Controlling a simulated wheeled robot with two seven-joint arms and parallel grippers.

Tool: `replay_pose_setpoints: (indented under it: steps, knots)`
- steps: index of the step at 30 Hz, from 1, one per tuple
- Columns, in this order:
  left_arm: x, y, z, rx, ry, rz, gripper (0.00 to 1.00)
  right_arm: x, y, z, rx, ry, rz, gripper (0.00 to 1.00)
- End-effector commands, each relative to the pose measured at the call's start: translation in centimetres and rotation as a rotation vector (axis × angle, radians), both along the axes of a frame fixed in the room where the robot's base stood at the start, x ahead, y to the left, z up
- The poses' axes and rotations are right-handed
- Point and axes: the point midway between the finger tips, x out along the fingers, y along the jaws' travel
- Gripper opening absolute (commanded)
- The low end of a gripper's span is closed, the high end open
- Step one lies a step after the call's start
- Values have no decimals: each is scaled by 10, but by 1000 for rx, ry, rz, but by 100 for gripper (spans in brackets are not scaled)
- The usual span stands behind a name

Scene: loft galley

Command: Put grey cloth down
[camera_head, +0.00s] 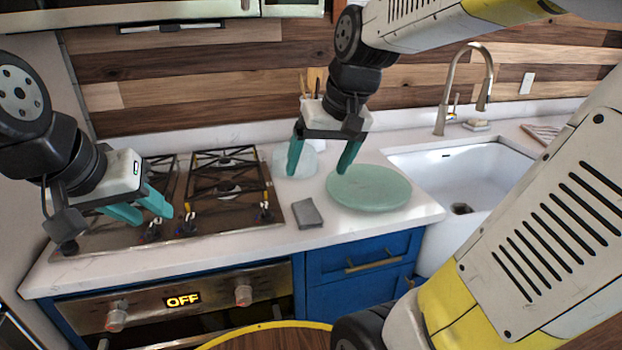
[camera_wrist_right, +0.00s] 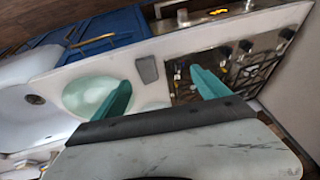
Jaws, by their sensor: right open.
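The grey cloth (camera_head: 307,213) is a small folded rectangle lying flat on the white counter, near its front edge and just right of the cooktop. It also shows in the right wrist view (camera_wrist_right: 147,69), near the line between the fingers. My right gripper (camera_head: 320,170) is open and empty, with its teal fingers pointing down above the counter, behind the cloth and apart from it. My left gripper (camera_head: 154,217) is over the left part of the cooktop, its two fingers apart and nothing seen between them.
A pale green round board (camera_head: 368,190) lies right of the cloth. A pale bowl-like container (camera_head: 294,161) stands behind, partly hidden by my right gripper. The gas cooktop (camera_head: 228,180) is to the left, and the white sink (camera_head: 455,168) with its faucet (camera_head: 448,95) to the right.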

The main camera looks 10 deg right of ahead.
Motion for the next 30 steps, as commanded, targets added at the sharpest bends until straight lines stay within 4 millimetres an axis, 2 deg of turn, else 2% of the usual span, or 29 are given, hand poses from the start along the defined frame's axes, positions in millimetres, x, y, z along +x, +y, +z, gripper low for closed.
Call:
replay_pose_setpoints:
  steps: [1,3,6,9,14,30]
  knots:
    - [0,0,0,0,0,0,36,-20,1,4,8,-45,0,85]
    - [0,0,0,0,0,0,36,-41,4,5,14,-91,-1,85]
    - [0,0,0,0,0,0,36,-64,7,3,16,-145,-2,85]
    - [0,0,0,0,0,0,36,-76,9,0,16,-177,-3,85]
    - [0,0,0,0,0,0,36,-83,10,-3,15,-193,-3,85]
    - [0,0,0,0,0,0,36,-82,10,-2,16,-193,-4,85]
